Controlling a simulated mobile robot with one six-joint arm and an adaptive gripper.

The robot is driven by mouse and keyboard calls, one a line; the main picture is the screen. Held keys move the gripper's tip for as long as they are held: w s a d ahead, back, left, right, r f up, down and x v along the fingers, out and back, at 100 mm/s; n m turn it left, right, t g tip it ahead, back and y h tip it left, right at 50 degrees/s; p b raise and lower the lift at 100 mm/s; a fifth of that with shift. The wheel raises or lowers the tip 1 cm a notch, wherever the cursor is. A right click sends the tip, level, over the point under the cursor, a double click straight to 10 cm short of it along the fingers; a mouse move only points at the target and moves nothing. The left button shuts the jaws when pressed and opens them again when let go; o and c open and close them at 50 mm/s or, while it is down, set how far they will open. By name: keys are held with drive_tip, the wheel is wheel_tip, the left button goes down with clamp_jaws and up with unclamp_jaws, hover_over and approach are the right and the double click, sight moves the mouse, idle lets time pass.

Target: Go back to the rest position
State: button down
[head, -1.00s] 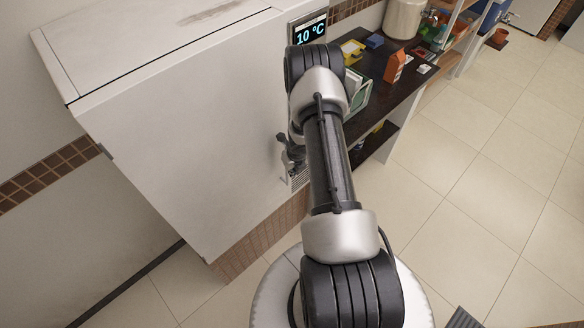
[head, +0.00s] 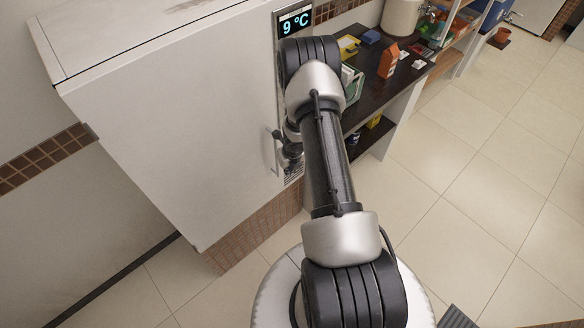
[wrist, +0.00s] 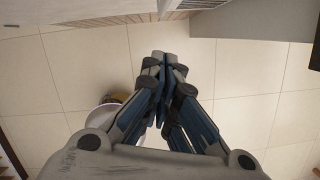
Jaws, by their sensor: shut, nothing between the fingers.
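My gripper (wrist: 163,62) is shut and empty in the wrist view, with its fingertips together above the tiled floor. In the head view my arm reaches forward, and its end is mostly hidden behind the arm links, close to the handle (head: 276,152) of a white cabinet (head: 170,140). I cannot tell from the head view whether the gripper touches the handle.
The white cabinet with a display (head: 294,22) reading 9 °C stands at the left. A dark counter (head: 395,83) beside it holds an orange carton (head: 389,60) and other small items. The tiled floor (head: 480,190) at the right is clear.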

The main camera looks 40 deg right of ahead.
drive_tip(key=w+r+m+t+h+b, duration=0.1)
drive_tip(key=w+r+m+h+b, duration=0.2)
drive_tip(key=r+m, duration=1.1)
drive_tip(key=s+a+r+m+h+b, duration=0.1)
drive_tip(key=s+a+r+b, duration=0.1)
drive_tip(key=r, duration=0.6)
drive_tip(key=s+a+r+m+h+b, duration=0.1)
drive_tip(key=r+b, duration=0.1)
drive_tip(key=r, duration=0.5)
drive_tip(key=s+a+m+y+b, duration=0.5)
drive_tip(key=s+a+m+b, duration=0.5)
drive_tip(key=s+a+m, duration=0.7)
drive_tip(key=s+a, duration=0.5)
drive_tip(key=shift+r+t+y+b, duration=0.2)
drive_tip(key=shift+t+y+b, duration=0.1)
drive_tip(key=shift+t+b, duration=0.1)
